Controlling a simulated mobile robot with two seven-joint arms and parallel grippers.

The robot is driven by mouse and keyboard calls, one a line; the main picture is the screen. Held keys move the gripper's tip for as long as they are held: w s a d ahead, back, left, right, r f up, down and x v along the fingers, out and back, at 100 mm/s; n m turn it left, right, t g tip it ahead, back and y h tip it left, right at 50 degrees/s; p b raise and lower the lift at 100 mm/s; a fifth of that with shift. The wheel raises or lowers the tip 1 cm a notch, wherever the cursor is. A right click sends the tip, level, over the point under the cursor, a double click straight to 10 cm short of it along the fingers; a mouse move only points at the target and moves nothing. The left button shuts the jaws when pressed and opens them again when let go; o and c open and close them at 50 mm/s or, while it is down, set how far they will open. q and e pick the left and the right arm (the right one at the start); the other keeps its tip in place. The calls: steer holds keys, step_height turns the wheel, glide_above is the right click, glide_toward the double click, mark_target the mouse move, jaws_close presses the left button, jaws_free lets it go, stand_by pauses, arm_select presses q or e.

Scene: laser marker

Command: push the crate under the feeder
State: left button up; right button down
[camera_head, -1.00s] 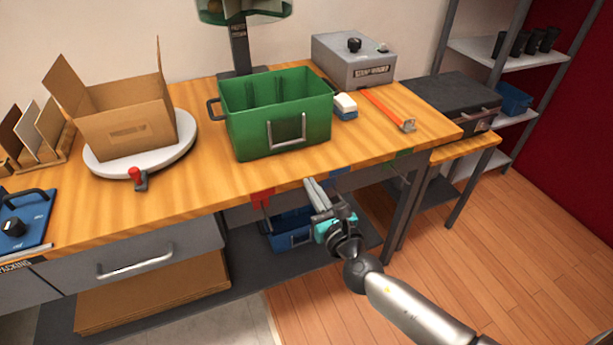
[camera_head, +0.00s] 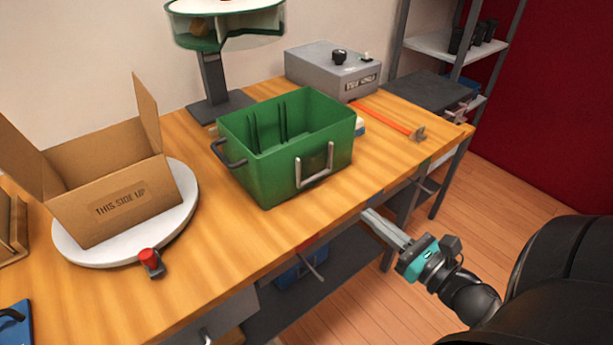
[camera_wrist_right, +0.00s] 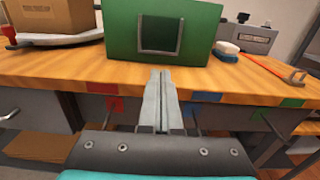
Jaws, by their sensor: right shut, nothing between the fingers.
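The green crate (camera_head: 262,170) stands upright on the wooden bench, with a grey handle on its front and another on its left side. The feeder (camera_head: 222,22), a green-rimmed bowl on a dark post, stands behind the crate, and its bowl is above and to the left of it. My right gripper (camera_head: 371,217) is shut and empty, in front of the bench edge and apart from the crate. In the right wrist view its fingers (camera_wrist_right: 158,76) point toward the crate's front (camera_wrist_right: 190,32) and its handle. My left gripper is not in view.
An open cardboard box (camera_head: 110,195) sits on a white turntable (camera_head: 90,252) at left, with a red knob (camera_head: 149,257) before it. The bench front (camera_head: 250,240) is clear.

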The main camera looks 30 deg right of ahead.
mark_target(319, 173)
steer(key=w, duration=1.2)
steer(key=shift+a, duration=0.35)
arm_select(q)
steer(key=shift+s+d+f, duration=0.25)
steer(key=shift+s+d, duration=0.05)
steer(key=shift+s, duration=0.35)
arm_select(e)
steer(key=shift+w, duration=0.75)
